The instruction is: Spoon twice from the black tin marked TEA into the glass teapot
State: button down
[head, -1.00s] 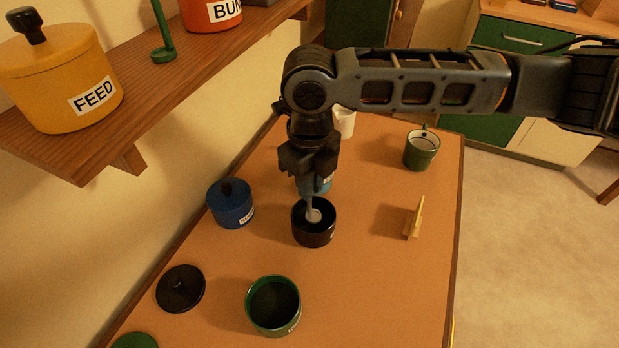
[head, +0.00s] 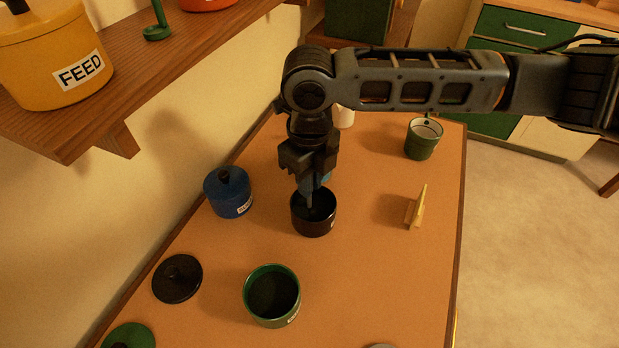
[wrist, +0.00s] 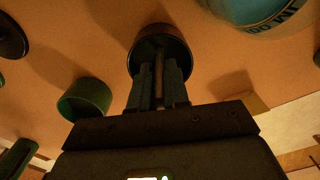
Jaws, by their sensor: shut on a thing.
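The open black tin (head: 325,226) stands mid-desk with a pale label edge showing; its marking is not readable here. My gripper (head: 312,183) points down just above it, shut on a spoon whose thin grey handle (head: 309,200) reaches down into the tin. The spoon's bowl is hidden inside. In the wrist view the handle (wrist: 158,82) runs between my fingers (wrist: 158,92) into the dark mouth of the black tin (wrist: 141,62). I cannot make out the tin's contents or whether the spoon holds anything.
A lidded blue tin (head: 229,197) stands left of the black tin, an open green tin (head: 264,317) nearer. A black lid (head: 178,279) lies at left. A small wooden stand (head: 416,210) and green mug (head: 423,142) are at right. A shelf (head: 150,90) overhangs the upper left.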

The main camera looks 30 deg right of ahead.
jog(key=shift+r, duration=0.1)
jog(key=shift+r+p, duration=2.95)
jog(key=shift+r, duration=1.05)
